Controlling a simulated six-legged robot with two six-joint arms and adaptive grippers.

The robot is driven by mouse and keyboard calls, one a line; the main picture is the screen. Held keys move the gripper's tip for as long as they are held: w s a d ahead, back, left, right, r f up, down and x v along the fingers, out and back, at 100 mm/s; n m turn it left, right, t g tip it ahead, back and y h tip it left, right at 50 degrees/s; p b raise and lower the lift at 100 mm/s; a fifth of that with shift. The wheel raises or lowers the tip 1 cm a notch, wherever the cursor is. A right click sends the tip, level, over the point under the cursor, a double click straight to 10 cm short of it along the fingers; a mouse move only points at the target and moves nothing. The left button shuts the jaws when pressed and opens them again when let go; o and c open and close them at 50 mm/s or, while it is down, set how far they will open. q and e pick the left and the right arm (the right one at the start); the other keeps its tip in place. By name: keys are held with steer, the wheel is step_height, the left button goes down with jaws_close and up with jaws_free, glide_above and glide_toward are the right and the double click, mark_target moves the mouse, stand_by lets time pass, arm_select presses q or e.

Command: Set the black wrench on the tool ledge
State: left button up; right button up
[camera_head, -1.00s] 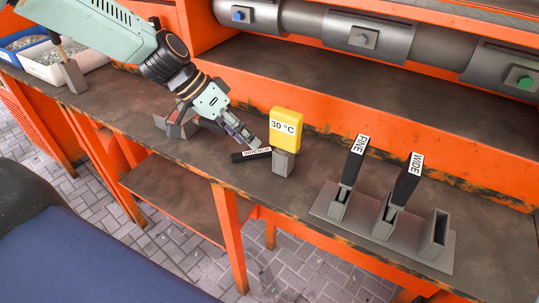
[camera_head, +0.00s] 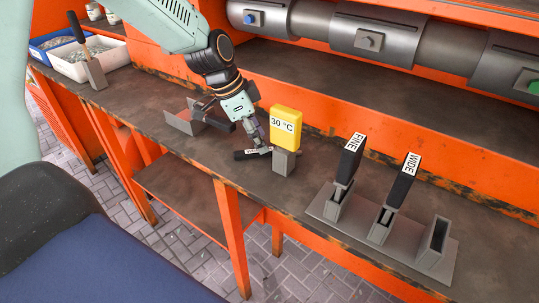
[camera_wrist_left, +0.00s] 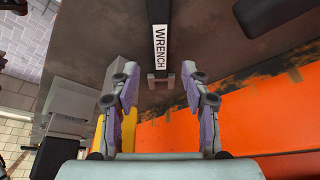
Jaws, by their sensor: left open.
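The black wrench (camera_head: 245,155), with a white label reading WRENCH, lies on the dark worktop just left of the yellow 30 °C block. Its labelled handle also shows in the left wrist view (camera_wrist_left: 161,45). My left gripper (camera_head: 262,148) is right above it, fingers pointing down, and partly covers it. In the left wrist view the open fingers (camera_wrist_left: 158,85) stand apart, with the handle ahead between them and nothing held. A raised dark ledge with an orange front (camera_head: 330,95) runs behind the worktop; I cannot tell whether it is the tool ledge. My right gripper is not in view.
The yellow 30 °C block (camera_head: 286,128) on its grey stand is close to the gripper's right. A grey rack (camera_head: 325,208) holds black FINE and WIDE tools, with one empty slot. A grey bracket (camera_head: 183,122) stands left. A white bin (camera_head: 85,60) is far left.

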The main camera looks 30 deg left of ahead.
arm_select(q)
steer(key=f, duration=0.1)
steer(key=f+b, duration=0.1)
steer(key=f, duration=0.1)
steer(key=shift+w, duration=0.3)
steer(key=shift+d+r, duration=0.1)
steer(key=shift+d, duration=0.3)
steer(key=shift+a, duration=0.25)
steer(key=shift+f, duration=0.25)
steer(key=shift+d, duration=0.2)
steer(key=shift+c, duration=1.3)
steer(key=shift+a, duration=0.1)
jaws_close()
